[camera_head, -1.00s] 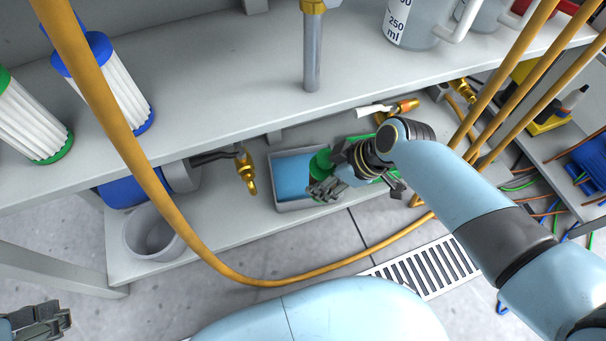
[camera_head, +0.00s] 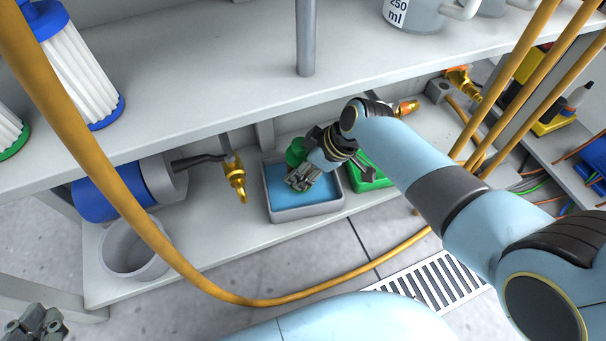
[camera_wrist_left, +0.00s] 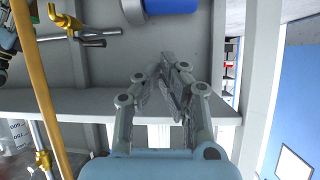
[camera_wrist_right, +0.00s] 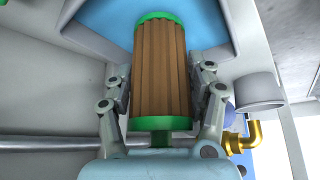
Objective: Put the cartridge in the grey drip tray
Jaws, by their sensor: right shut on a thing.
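The cartridge (camera_wrist_right: 158,60), brown and pleated with green end caps, is held between the fingers of my right gripper (camera_wrist_right: 165,78). In the head view a green end of the cartridge (camera_head: 295,152) shows beside my right gripper (camera_head: 303,178); the rest is hidden. The grey drip tray (camera_head: 306,214), with a blue inside, lies on the lower shelf under the right gripper. In the right wrist view the cartridge's far end is in front of the tray's blue inside (camera_wrist_right: 208,28). Whether it touches the tray, I cannot tell. My left gripper (camera_wrist_left: 163,68) looks shut and empty.
A green tray (camera_head: 366,178) is directly right of the grey one. A brass tap (camera_head: 236,180), a blue cylinder (camera_head: 100,195) and a white-grey bucket (camera_head: 125,262) are to the left. The upper shelf edge overhangs, and an orange hose (camera_head: 250,300) curves in front.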

